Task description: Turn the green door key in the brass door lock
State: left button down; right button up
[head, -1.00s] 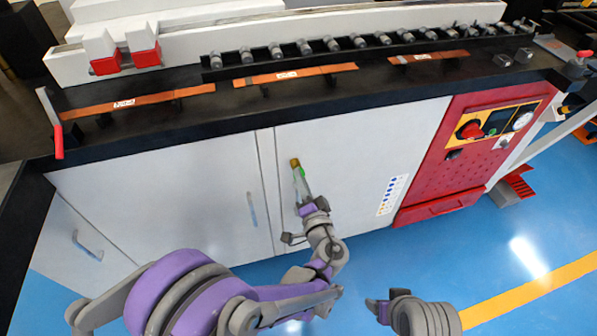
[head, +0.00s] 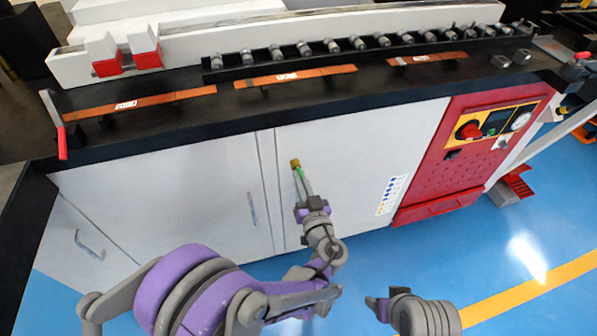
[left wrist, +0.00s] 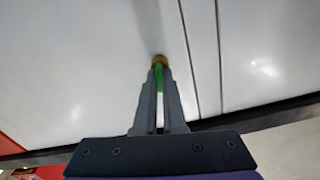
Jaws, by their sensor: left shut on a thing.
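The brass door lock (head: 295,163) sits on the white cabinet door near its upper left edge. It also shows in the left wrist view (left wrist: 159,61), straight ahead of the fingertips. The green door key (left wrist: 160,78) is between the fingers of my left gripper (head: 302,180), which is shut on it. The key's front end meets the lock; how deep it sits is hidden. The key shows only as a small green patch in the head view (head: 299,173). Part of my right arm shows at the bottom; its gripper's opening is unclear.
A door handle (head: 252,208) is left of the lock, across the door seam. A black worktop edge (head: 200,131) overhangs the doors. A red control panel (head: 480,150) is to the right. The blue floor (head: 430,240) in front is clear.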

pick_arm(q)
jog(key=shift+n, duration=0.7)
jog(key=shift+n, duration=0.8)
jog(key=c, duration=1.4)
grip_release()
jog(key=o, duration=0.5)
